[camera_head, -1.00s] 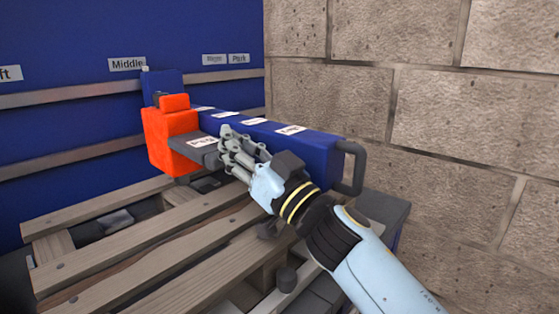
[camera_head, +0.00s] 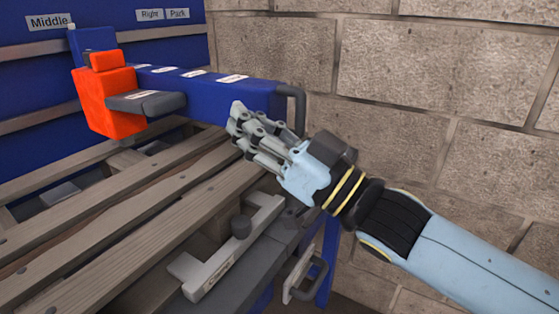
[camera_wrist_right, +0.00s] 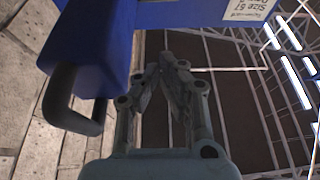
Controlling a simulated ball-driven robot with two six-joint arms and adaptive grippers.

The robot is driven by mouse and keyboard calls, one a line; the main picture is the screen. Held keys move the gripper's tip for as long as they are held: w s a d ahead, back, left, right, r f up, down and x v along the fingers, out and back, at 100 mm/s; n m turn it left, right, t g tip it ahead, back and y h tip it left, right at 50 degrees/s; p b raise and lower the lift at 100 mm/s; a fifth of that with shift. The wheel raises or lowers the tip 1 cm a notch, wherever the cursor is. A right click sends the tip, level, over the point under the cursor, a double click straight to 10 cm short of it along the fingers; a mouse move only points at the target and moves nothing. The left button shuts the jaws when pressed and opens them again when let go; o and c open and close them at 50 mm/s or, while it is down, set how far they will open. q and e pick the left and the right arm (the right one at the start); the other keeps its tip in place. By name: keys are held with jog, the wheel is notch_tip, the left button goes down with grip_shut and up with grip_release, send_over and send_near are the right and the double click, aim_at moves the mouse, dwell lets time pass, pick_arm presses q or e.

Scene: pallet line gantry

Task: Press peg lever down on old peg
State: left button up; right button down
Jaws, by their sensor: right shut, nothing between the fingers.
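A short dark grey lever (camera_head: 146,103) with a white label sticks out to the right from an orange block (camera_head: 105,100). It looks roughly level; its label is too small to read, and no separate old peg can be made out. The block sits at the left end of a blue beam (camera_head: 259,93). My right gripper (camera_head: 238,126) is shut and empty, in front of the beam's right part, well to the right of the lever and apart from it. In the right wrist view its fingers (camera_wrist_right: 168,85) are together below the beam. My left gripper is not in view.
A dark loop handle (camera_head: 298,112) is at the beam's right end, close behind my right gripper. Wooden pallet slats (camera_head: 130,215) lie below. A stone block wall (camera_head: 430,90) stands behind at right.

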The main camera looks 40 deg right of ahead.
jog(key=v, duration=0.5)
jog(key=shift+s, duration=0.1)
dwell(0.3)
